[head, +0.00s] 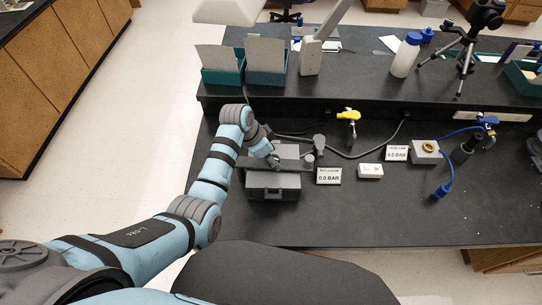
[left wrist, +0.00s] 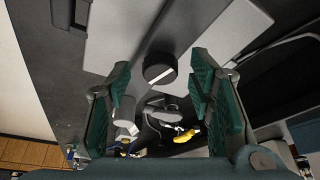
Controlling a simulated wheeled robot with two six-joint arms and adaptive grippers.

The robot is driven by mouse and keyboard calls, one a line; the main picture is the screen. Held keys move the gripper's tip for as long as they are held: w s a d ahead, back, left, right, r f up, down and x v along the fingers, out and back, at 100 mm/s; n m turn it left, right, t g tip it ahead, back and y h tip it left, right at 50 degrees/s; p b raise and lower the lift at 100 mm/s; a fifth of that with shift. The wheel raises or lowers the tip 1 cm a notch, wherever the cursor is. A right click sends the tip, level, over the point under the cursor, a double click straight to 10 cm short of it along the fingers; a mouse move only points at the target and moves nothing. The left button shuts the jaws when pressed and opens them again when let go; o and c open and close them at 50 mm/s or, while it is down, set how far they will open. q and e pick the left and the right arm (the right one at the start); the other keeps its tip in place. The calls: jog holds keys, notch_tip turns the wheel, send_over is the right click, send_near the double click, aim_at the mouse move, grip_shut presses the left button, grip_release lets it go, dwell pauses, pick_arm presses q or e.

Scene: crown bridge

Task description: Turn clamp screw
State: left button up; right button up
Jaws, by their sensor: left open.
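The clamp screw appears to be the round black knob with a white line on its face (left wrist: 160,68), in the left wrist view. My left gripper (left wrist: 160,88) is open, with green pads on both sides of the knob's line and nothing held. In the head view, my left gripper (head: 271,154) is over the grey clamp device (head: 273,187) on the bench, and the knob is too small or hidden to make out there. My right gripper is not in view.
A small display reading 0.0 BAR (head: 329,176) stands right of the device, with another display (head: 396,153) farther right. A yellow-handled valve (head: 348,115), white box (head: 370,171) and grey box with yellow ring (head: 425,151) are nearby.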

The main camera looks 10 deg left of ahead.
pick_arm(q)
jog(key=shift+s, duration=0.1)
jog(key=c, duration=0.5)
grip_shut()
jog(key=shift+r+m+p, duration=0.2)
jog(key=shift+m+p, duration=0.25)
jog(key=shift+m, duration=0.05)
jog(key=shift+f, duration=0.15)
jog(key=shift+h, duration=0.3)
jog(key=o, duration=0.5)
grip_release()
